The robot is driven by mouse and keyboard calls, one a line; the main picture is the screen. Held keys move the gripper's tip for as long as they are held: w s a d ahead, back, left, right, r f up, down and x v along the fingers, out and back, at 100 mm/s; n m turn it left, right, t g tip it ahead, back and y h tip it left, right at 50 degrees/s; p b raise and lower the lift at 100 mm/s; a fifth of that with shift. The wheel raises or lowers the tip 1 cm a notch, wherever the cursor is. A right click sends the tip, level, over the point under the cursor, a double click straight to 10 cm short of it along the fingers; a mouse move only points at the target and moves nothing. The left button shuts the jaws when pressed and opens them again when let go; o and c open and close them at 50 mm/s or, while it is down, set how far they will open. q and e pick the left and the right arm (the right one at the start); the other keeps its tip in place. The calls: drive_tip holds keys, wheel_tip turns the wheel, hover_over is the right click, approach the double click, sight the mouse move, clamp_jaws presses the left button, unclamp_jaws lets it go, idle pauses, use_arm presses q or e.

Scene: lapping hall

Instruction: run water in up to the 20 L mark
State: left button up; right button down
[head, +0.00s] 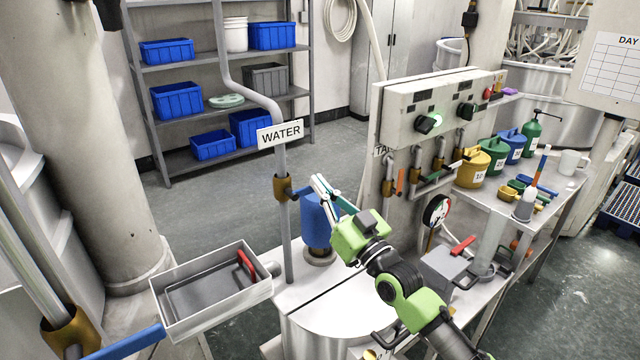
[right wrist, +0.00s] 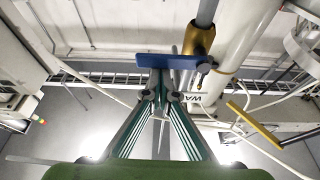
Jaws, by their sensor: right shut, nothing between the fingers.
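The WATER sign (head: 280,134) hangs on a grey pipe that comes down to a brass valve (head: 284,188). My right gripper (head: 320,184) is just right of this valve, its fingers shut with nothing between them. In the right wrist view, a blue lever (right wrist: 168,61) on the brass valve (right wrist: 200,42) lies across the tips of my right gripper (right wrist: 161,90). I cannot tell whether they touch. A blue cylinder (head: 317,225) stands on the steel top (head: 305,285) below my fingers. No 20 L mark or water can be made out. My left gripper is not in view.
A steel tray (head: 185,318) with a red handle (head: 245,263) is left of the pipe. Another blue lever (head: 125,342) is at bottom left. Right of my arm are a dial gauge (head: 436,210), a control panel (head: 440,100) and a bench with several cans.

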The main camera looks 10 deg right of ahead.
drive_tip(key=shift+r, duration=0.1)
